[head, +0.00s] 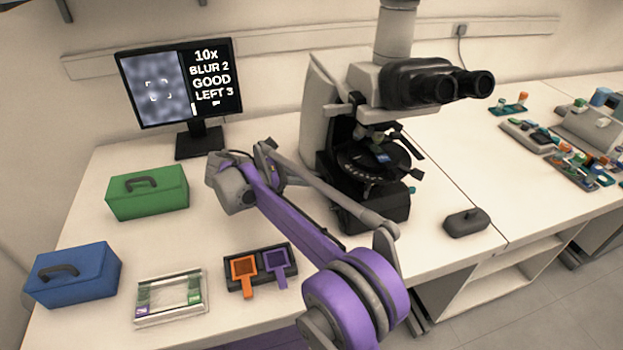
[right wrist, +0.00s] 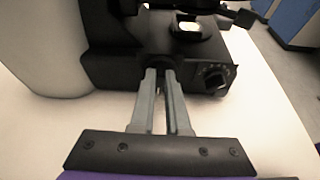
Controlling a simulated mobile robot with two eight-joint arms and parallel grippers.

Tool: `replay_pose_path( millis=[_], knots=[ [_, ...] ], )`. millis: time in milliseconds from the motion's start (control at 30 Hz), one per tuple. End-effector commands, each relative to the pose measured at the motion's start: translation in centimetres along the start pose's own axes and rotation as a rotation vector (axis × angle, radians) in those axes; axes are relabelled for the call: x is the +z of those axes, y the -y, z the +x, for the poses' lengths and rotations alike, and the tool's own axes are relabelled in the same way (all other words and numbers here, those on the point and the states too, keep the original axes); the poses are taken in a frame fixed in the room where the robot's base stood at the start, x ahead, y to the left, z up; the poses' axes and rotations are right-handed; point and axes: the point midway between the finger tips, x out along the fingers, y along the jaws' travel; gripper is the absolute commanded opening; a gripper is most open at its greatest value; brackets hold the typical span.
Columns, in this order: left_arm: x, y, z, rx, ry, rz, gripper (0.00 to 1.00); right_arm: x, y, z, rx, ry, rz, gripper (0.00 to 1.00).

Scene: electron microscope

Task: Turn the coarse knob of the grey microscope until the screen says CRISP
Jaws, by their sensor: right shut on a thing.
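The grey microscope (head: 318,110) stands on the bench, with its black base and stage (head: 365,165) facing right. The screen (head: 180,82) reads "10x BLUR 2 GOOD LEFT 3" beside a blurry bluish picture. In the right wrist view, my right gripper (right wrist: 161,76) has its two grey fingers close together on a dark round knob (right wrist: 160,61) low on the black base. The fingertips largely cover this knob. In the head view, my right arm crosses in front of the microscope and its fingertips are hidden. My left gripper is not in view.
A smaller dial knob (right wrist: 215,79) sits right of the fingers. Left on the bench are a green box (head: 148,192), a blue box (head: 74,274), a clear slide tray (head: 170,297) and a black holder (head: 262,269). A black device (head: 467,222) lies near the right bench edge.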

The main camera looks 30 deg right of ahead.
Motion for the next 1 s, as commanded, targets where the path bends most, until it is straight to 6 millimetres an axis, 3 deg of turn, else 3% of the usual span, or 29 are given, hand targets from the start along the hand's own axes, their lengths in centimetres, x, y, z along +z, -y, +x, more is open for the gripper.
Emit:
replay_pose_path(
  millis=[467,1000],
  knots=[
    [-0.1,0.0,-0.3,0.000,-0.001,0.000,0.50,0.0,0.2,-0.1,0.016,-0.001,0.038,0.00],
    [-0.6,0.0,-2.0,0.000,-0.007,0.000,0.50,-0.1,1.0,0.0,0.157,-0.001,0.378,0.00]
  ],
)
